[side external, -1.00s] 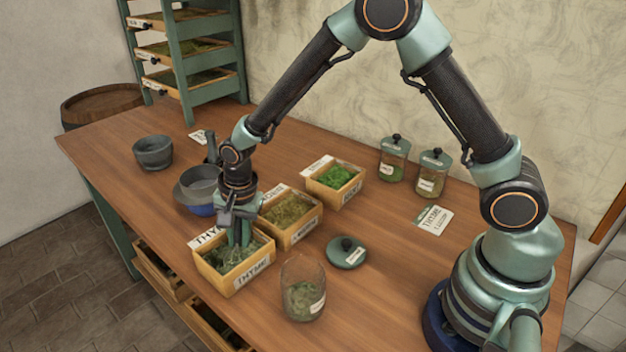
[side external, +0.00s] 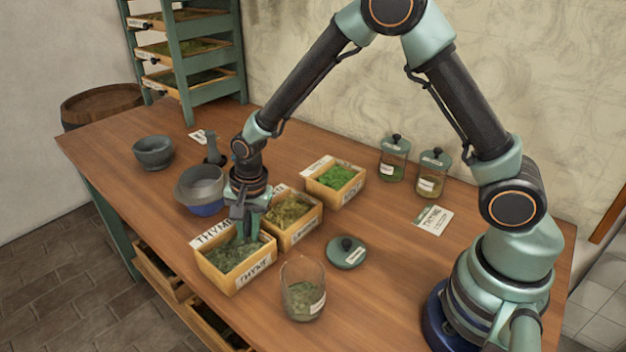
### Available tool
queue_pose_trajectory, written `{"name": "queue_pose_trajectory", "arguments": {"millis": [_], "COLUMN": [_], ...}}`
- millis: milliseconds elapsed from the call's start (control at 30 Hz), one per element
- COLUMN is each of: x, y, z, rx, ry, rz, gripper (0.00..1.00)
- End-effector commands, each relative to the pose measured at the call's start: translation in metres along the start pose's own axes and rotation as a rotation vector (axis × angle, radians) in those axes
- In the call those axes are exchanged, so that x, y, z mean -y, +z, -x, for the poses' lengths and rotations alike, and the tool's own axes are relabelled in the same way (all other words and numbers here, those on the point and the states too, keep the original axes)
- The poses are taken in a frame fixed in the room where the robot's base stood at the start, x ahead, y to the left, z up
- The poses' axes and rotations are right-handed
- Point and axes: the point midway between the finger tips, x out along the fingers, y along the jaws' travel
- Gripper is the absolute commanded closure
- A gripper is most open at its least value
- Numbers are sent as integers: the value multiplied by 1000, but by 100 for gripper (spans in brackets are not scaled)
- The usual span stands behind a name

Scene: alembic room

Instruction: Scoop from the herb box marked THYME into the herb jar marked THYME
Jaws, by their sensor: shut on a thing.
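The herb box marked THYME (side external: 236,279) is an open wooden box of grey-green herb near the table's front edge. My gripper (side external: 246,236) points down at the box's back right part, its fingertips at or just above the herb. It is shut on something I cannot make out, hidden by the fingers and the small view. The glass jar (side external: 302,292) stands open to the right of the box, upright, with green herb in its lower part and a white label too small to read. A dark green lid (side external: 347,252) lies flat behind the jar.
Two more herb boxes, one brownish (side external: 293,237) and one bright green (side external: 336,197), stand behind the THYME box. A grey bowl (side external: 200,182) is close to my wrist. Two lidded jars (side external: 393,160) and a THYME card (side external: 433,220) are farther right.

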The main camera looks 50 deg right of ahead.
Motion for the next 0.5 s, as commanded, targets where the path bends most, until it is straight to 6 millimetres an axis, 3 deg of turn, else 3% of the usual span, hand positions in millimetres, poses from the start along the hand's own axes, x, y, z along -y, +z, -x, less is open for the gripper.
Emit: {"name": "queue_pose_trajectory", "arguments": {"millis": [167, 500], "x": [1, 5], "y": [0, -1], "z": [3, 30], "rx": [0, -1], "ry": [-1, -3], "rz": [0, 0], "gripper": [100, 100]}}
